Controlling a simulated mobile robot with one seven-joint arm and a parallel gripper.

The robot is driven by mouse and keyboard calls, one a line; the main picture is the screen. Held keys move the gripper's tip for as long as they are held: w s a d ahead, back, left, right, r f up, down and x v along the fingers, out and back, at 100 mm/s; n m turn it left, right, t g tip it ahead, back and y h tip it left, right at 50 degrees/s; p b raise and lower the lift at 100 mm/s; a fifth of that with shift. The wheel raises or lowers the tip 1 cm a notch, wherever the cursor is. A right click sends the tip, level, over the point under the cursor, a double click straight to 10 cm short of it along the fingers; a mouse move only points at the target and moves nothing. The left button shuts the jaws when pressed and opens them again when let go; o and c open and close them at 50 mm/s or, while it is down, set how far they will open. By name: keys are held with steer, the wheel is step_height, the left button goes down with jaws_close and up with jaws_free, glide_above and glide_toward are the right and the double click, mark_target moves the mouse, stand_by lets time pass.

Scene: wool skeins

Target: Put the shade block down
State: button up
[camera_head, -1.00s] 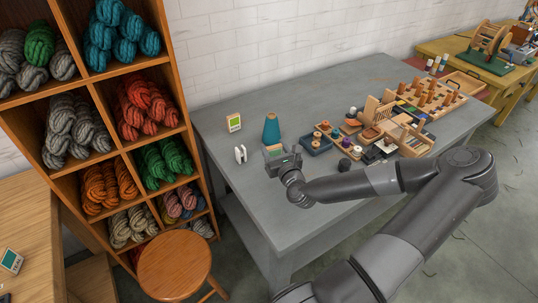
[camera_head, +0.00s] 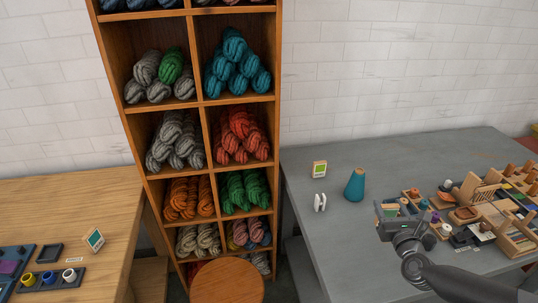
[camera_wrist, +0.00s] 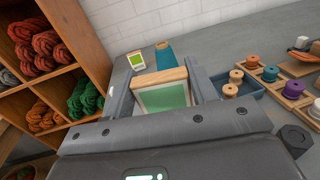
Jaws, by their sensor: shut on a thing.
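My gripper (camera_head: 389,211) is over the grey table, to the right of and nearer than the teal cone (camera_head: 355,186). In the wrist view my gripper (camera_wrist: 160,84) is shut on the shade block (camera_wrist: 164,97), a wood-edged block with a green face and pale border. The block sits upright between the two fingers. Its underside is hidden, so I cannot tell whether it touches the table. In the head view the block is small and mostly hidden by the gripper.
A small card with a green patch (camera_head: 319,169) and a white upright holder (camera_head: 320,202) stand left of the cone. A blue tray with spools (camera_wrist: 238,88) lies right of the gripper. A wool shelf (camera_head: 278,120) and stool (camera_head: 228,282) are left. The table's back is clear.

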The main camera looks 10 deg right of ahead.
steer(key=shift+w+a, duration=0.1)
